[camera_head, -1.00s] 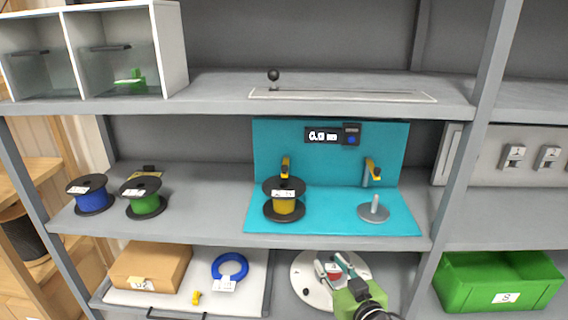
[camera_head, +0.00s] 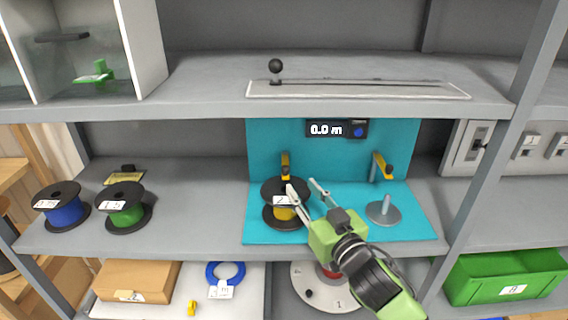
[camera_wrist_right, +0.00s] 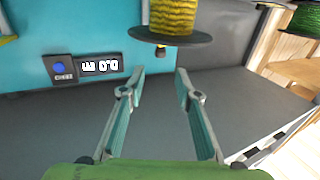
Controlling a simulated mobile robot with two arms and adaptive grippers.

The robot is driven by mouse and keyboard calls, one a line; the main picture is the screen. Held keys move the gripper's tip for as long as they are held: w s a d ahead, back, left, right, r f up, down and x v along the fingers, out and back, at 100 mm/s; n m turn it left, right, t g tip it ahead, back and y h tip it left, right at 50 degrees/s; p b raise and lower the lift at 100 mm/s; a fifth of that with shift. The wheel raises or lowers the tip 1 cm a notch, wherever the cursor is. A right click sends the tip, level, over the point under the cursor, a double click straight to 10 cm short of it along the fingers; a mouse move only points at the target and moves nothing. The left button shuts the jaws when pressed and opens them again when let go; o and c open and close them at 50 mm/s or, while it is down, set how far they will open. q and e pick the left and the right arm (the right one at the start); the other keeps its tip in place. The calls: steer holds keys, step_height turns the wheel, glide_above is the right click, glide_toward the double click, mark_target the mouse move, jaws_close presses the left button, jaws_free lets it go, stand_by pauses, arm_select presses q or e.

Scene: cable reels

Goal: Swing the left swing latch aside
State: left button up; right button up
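The left swing latch (camera_head: 285,164) is a yellow upright piece on the teal back panel, just behind the yellow cable reel (camera_head: 285,213); its lower part is hidden by the reel. The reel has black flanges and a white label. My right gripper (camera_head: 303,187) is open and empty, in front of the teal station with its fingertips at the reel's right side in the picture; I cannot tell whether they touch it. In the right wrist view the open fingers (camera_wrist_right: 159,78) point toward the reel (camera_wrist_right: 174,18), with nothing between them. My left gripper is out of view.
A second yellow latch (camera_head: 381,166) stands behind an empty spindle (camera_head: 384,209) on the right. A display (camera_head: 336,129) reads 0.0 m. Blue (camera_head: 62,208) and green (camera_head: 125,207) reels stand left. The upper shelf (camera_head: 360,110) is overhead; a green bin (camera_head: 505,279) sits lower right.

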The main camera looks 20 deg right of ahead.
mark_target(287, 170)
steer(key=w, duration=0.2)
steer(key=w+p, duration=0.1)
steer(key=w, duration=0.3)
steer(key=shift+a+r, duration=0.15)
steer(key=shift+a, duration=0.2)
steer(key=w, duration=0.2)
steer(key=w+p, duration=0.1)
steer(key=w, duration=0.1)
steer(key=shift+w+a, duration=0.1)
steer(key=shift+a, duration=0.15)
steer(key=shift+w+f, duration=0.15)
steer(key=shift+f, duration=0.05)
steer(key=shift+w, duration=0.1)
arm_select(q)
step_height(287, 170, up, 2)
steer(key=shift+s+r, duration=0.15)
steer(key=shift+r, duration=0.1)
arm_select(e)
jaws_close()
